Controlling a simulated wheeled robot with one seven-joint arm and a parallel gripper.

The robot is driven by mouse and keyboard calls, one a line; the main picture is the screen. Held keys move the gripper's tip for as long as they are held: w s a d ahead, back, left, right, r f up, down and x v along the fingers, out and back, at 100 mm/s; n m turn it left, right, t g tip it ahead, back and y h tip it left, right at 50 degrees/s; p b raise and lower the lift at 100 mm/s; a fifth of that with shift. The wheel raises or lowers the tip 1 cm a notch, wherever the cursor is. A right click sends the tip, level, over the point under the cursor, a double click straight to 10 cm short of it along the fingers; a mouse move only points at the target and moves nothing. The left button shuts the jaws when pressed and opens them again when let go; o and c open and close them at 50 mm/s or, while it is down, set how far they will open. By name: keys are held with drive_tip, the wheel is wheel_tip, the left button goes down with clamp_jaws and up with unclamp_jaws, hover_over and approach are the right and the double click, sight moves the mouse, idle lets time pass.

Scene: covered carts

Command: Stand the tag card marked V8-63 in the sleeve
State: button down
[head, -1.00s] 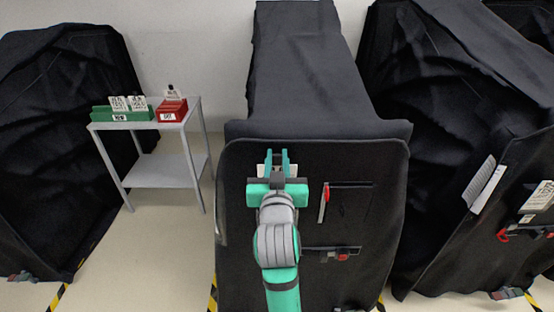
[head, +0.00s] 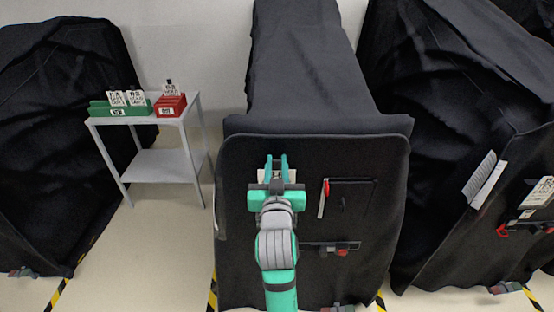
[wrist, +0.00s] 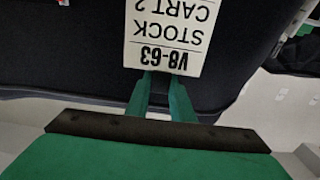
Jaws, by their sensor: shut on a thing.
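My gripper (head: 276,166) is shut on the white tag card (head: 263,175), in front of the middle cart's black cover. In the wrist view the card (wrist: 172,35) reads "V8-63 STOCK CART 2", upside down, with its V8-63 edge at the fingertips. A dark rectangular outline (head: 360,186), perhaps the sleeve, is on the cover to the right of my gripper. I cannot tell for sure that it is the sleeve. The card is apart from it.
A red-and-white strip (head: 323,199) stands at the outline's left edge. A dark bar with a red knob (head: 342,252) is below. A grey side table (head: 160,166) at left bears a green holder (head: 103,111) and red holder (head: 172,105) with cards. Covered carts stand on both sides.

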sight(277, 176)
drive_tip(key=shift+f, duration=2.3)
drive_tip(key=shift+a+f, duration=0.1)
drive_tip(key=shift+f, duration=1.8)
